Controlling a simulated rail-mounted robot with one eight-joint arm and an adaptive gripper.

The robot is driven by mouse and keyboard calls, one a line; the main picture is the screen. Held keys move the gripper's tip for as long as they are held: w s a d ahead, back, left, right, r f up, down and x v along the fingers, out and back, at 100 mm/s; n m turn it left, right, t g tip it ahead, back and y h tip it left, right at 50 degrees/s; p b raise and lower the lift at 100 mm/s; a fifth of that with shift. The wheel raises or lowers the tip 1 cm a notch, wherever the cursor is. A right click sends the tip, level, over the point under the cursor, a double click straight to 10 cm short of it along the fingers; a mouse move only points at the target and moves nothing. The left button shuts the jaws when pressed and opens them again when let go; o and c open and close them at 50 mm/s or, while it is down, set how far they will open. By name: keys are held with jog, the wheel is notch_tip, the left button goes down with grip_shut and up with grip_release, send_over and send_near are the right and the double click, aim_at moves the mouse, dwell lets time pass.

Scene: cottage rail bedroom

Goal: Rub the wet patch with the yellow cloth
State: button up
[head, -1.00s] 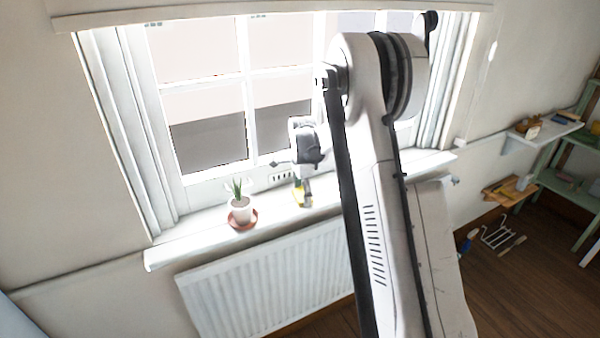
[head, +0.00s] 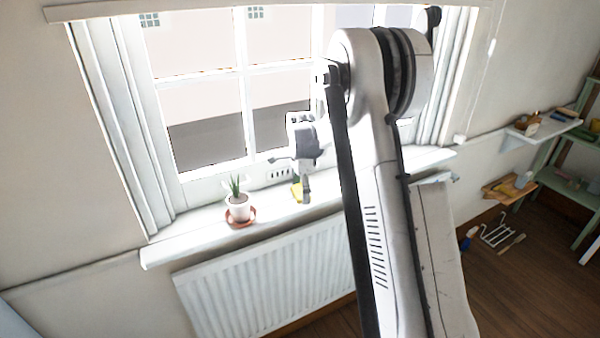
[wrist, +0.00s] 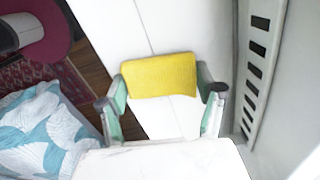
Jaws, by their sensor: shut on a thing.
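The yellow cloth (wrist: 160,75) is held between the two green-padded fingers of my gripper (wrist: 161,95) in the wrist view. In the head view my gripper (head: 304,186) is over the white windowsill (head: 195,237), right of the potted plant, and a bit of the yellow cloth shows below it. The cloth is at or just above the sill; I cannot tell whether it touches. I cannot make out the wet patch in either view.
A plant in a white pot (head: 238,207) on a terracotta saucer stands on the sill, left of my gripper. The window (head: 205,120) is close behind. A radiator (head: 260,280) is below. Shelves (head: 545,128) are at the far right.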

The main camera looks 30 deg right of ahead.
jog(key=shift+a+r, duration=0.25)
jog(key=shift+r+p, duration=1.5)
jog(key=shift+r, duration=2.45)
jog(key=shift+d, duration=0.1)
